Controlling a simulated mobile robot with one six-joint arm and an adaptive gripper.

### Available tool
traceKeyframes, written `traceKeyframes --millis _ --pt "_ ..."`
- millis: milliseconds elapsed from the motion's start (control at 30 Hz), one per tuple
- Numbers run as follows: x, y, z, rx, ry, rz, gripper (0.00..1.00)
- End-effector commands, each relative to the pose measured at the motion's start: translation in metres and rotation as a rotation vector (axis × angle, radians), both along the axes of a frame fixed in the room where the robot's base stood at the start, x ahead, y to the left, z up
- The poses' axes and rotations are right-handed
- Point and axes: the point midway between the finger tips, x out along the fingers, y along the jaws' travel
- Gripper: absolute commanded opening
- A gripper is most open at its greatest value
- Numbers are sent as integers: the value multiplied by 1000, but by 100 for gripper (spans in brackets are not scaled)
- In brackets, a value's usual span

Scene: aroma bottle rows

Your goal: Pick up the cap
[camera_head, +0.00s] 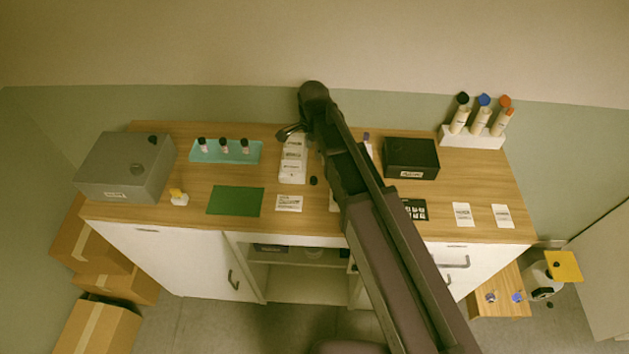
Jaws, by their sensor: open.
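A small black round piece that looks like a cap (313,181) lies on the wooden worktop, just left of my arm and in front of the white labelled rack. My gripper (291,132) is at the far end of my arm, above the back of the worktop. It is open, shows only in part, and appears empty. It is well behind the black piece and apart from it. Another small dark piece (153,140) sits on top of the grey box (112,168). My arm hides the middle of the worktop.
A teal tray (200,155) holds several dark-capped bottles. A green mat (235,201), the white rack (292,168) and a label card (289,203) are nearby. A black box (411,158) and a white stand (472,138) with 3 capped tubes are right of my arm. Boxes stand at floor left.

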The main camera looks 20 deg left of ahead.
Motion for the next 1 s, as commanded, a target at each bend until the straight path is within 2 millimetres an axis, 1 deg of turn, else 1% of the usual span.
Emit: traceKeyframes --millis 33,1000 --pt "0 0 -5 0 0 0 57" --pt "-1 1 -76 0 0 2 57"
